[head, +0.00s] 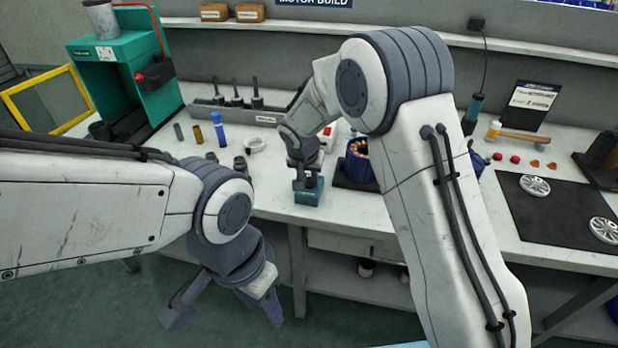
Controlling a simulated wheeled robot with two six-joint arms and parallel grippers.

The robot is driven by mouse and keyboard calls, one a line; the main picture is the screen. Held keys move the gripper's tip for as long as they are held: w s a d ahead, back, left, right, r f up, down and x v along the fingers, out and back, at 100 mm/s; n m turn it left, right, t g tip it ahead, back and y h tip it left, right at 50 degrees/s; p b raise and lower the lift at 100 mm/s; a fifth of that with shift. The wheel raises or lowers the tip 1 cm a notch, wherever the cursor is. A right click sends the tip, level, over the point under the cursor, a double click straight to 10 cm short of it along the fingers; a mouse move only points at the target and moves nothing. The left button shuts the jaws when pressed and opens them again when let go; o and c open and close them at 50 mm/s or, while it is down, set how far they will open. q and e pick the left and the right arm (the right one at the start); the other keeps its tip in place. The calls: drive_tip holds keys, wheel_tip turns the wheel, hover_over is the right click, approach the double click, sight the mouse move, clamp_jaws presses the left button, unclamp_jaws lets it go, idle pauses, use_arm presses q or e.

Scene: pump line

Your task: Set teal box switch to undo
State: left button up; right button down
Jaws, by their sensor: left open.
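A small teal box (309,196) sits near the front edge of the workbench. My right gripper (305,181) points down right over its top and hides most of it, so its switch and the switch's setting cannot be made out. Whether the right fingers touch the switch, or are open or shut, cannot be told. My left gripper (224,312) hangs in front of the bench, below its top, with fingers spread and empty.
A teal press-like machine (124,75) with a red part stands at the back left. Several small cylinders, including a blue one (218,129), stand left of the box. A motor with copper windings (359,161) is close on its right. A dark mat (560,215) lies further right.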

sight(310, 181)
drive_tip(key=shift+r+p, duration=0.15)
drive_tip(key=shift+p, duration=0.15)
drive_tip(key=g+p, duration=0.1)
drive_tip(key=p, duration=0.4)
drive_tip(key=w+g+p, duration=0.1)
drive_tip(key=p, duration=0.5)
drive_tip(key=shift+d+r+g+y, duration=0.3)
drive_tip(key=shift+r+g+y, duration=0.05)
drive_tip(key=shift+g+y, duration=0.05)
drive_tip(key=shift+w+f+g+y, duration=0.2)
drive_tip(key=shift+f+g+y, duration=0.1)
drive_tip(key=shift+g, duration=0.4)
drive_tip(key=c, duration=0.7)
unclamp_jaws()
wheel_tip(310, 181, up, 10)
drive_tip(key=shift+r+b, duration=0.2)
drive_tip(key=shift+b, duration=0.6)
drive_tip(key=shift+s+a, duration=0.1)
